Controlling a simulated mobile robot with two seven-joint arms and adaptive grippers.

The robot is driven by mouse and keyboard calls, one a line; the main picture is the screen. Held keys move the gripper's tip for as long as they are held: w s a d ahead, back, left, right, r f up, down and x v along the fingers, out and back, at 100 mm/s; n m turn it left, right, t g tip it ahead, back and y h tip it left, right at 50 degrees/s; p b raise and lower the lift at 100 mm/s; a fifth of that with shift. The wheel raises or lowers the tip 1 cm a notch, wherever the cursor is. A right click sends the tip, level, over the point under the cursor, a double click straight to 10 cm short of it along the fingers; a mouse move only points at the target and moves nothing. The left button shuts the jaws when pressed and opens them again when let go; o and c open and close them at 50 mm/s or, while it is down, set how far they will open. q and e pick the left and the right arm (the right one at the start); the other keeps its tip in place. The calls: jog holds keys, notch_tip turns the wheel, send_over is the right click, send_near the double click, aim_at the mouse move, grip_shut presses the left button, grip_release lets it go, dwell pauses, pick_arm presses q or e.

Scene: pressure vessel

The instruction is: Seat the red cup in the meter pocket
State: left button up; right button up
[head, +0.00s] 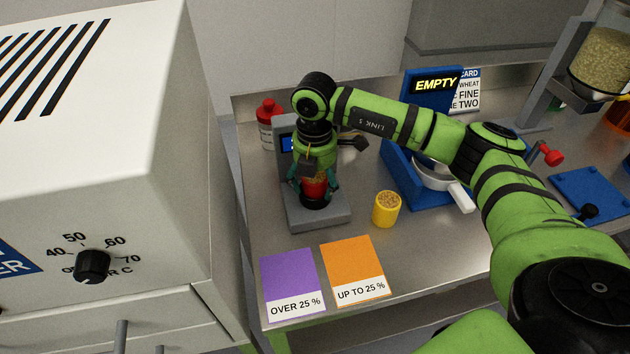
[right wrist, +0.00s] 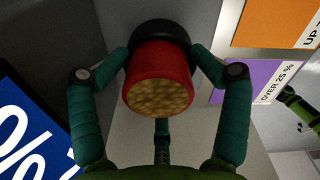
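The red cup (head: 314,188) is at the grey meter (head: 293,213), its base at the meter's black round pocket (head: 316,203). In the right wrist view the red cup (right wrist: 160,72) is full of grain, and its far end meets the black ring (right wrist: 160,33). How deep it sits in the ring I cannot tell. My right gripper (head: 313,184) points down over the meter with its teal fingers against both sides of the cup. These fingers (right wrist: 162,58) also show in the right wrist view. My left gripper is not in view.
A yellow cup of grain (head: 386,209) stands right of the meter. Purple (head: 289,277) and orange (head: 352,263) cards lie in front. A blue device (head: 400,165) with an EMPTY display stands behind. A red-capped bottle (head: 268,125) is behind the meter; a white oven (head: 110,150) is left.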

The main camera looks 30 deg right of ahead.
jog(key=shift+s+r+p, duration=0.15)
jog(key=shift+r+p, duration=0.1)
jog(key=shift+p, duration=0.1)
jog(key=shift+r, duration=0.35)
notch_tip(320, 180, up, 12)
jog(key=b, duration=0.3)
jog(key=shift+b, duration=0.35)
jog(key=shift+f, duration=0.1)
